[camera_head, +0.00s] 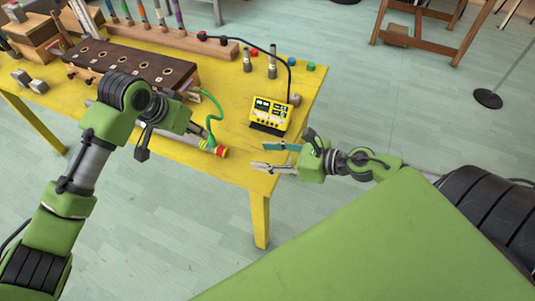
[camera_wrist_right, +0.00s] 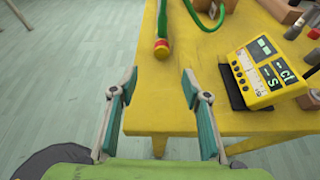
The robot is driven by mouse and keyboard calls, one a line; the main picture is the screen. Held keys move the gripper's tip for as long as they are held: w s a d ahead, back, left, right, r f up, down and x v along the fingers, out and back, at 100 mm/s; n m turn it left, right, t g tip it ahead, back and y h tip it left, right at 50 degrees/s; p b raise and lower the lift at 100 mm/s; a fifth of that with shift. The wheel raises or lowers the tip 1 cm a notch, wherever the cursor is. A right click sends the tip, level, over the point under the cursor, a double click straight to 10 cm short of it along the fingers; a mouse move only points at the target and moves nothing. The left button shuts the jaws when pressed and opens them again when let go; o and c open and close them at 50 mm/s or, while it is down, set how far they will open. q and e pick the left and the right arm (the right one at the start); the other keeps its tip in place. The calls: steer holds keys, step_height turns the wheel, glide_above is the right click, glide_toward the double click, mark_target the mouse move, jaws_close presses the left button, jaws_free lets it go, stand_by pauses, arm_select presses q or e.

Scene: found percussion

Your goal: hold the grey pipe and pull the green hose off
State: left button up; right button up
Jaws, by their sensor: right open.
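The green hose (camera_head: 218,112) curves from the brown-topped box down to the table's front edge. It also shows in the right wrist view (camera_wrist_right: 221,12). A red and yellow end piece (camera_head: 221,152) lies at that edge, and in the right wrist view (camera_wrist_right: 161,48) it sits ahead of my fingers.
A yellow meter (camera_head: 268,115) with a black cable stands near the table's right edge. The brown-topped box (camera_head: 134,62) and a wooden rack (camera_head: 165,36) of coloured tools stand behind. The yellow table (camera_head: 243,176) has bare surface around the meter.

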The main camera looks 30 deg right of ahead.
mark_target(227, 152)
steer(key=shift+d+f+n, duration=0.1)
steer(key=shift+d+n, duration=0.1)
steer(key=shift+n, duration=0.1)
steer(key=shift+w, duration=0.15)
steer(key=shift+x, duration=6.8)
jaws_close()
